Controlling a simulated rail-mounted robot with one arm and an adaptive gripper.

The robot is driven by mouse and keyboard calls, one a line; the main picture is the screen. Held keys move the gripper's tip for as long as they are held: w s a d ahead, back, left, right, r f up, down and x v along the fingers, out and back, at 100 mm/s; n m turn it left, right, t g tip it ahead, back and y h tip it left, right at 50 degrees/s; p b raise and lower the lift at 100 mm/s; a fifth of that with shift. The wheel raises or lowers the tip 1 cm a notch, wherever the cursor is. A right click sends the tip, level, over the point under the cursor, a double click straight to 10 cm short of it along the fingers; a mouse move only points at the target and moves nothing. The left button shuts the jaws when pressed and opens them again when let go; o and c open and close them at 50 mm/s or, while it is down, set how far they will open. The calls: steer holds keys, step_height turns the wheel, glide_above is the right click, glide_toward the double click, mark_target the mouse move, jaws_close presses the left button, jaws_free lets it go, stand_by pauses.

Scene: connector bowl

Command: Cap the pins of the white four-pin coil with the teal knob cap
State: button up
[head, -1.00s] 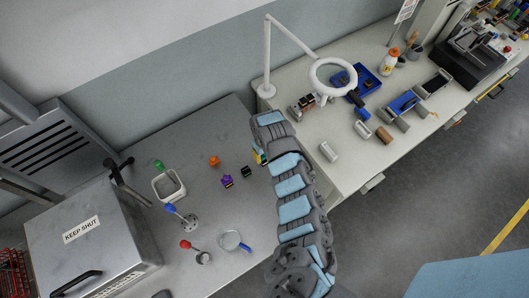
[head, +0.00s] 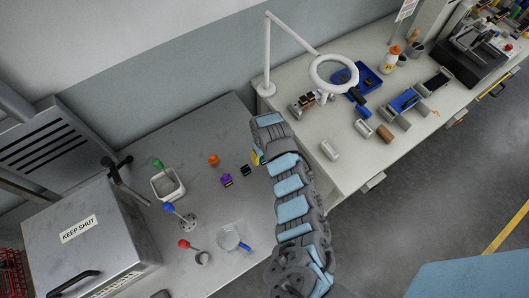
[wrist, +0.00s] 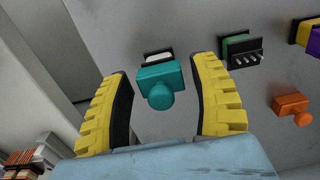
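In the wrist view the teal knob cap (wrist: 160,88) sits between the two yellow fingers of my gripper (wrist: 163,100). The gripper is open, with a narrow gap on each side of the cap. The white coil (wrist: 158,57) shows just behind the cap, with part of a black strip along it. The cap covers its front, so its pins are hidden. The cap looks lined up against the coil; I cannot tell whether it is seated on the pins. In the head view my gripper (head: 258,156) hides both.
A green coil (wrist: 240,46) with bare pins is to the right of the white one.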

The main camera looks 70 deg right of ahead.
steer(key=shift+o, duration=0.3)
steer(key=shift+r, duration=0.1)
step_height(320, 180, up, 12)
steer(key=shift+f, duration=0.1)
stand_by(0.6)
